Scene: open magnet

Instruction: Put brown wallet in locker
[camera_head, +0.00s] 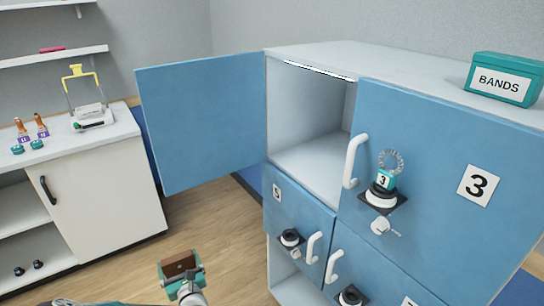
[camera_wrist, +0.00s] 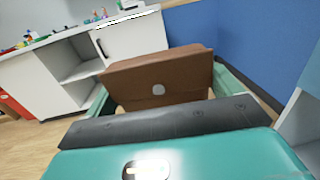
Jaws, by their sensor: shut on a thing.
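My gripper (camera_head: 181,270) is at the bottom of the head view, in front of and left of the locker, shut on the brown wallet (camera_head: 178,266). In the wrist view the wallet (camera_wrist: 160,80) sits between the jaws, showing a flap with a round pale clasp. The blue and white locker (camera_head: 400,65) stands at the right. Its upper left compartment (camera_head: 310,160) is open and looks empty, with its blue door (camera_head: 205,120) swung out to the left. The wallet is outside the locker, lower than the open compartment.
Locker door 3 (camera_head: 440,200) is closed, with a white handle (camera_head: 354,160) and a lock sticking out. Lower doors (camera_head: 298,220) are closed too. A white counter (camera_head: 100,190) with small items stands left. Wooden floor lies between.

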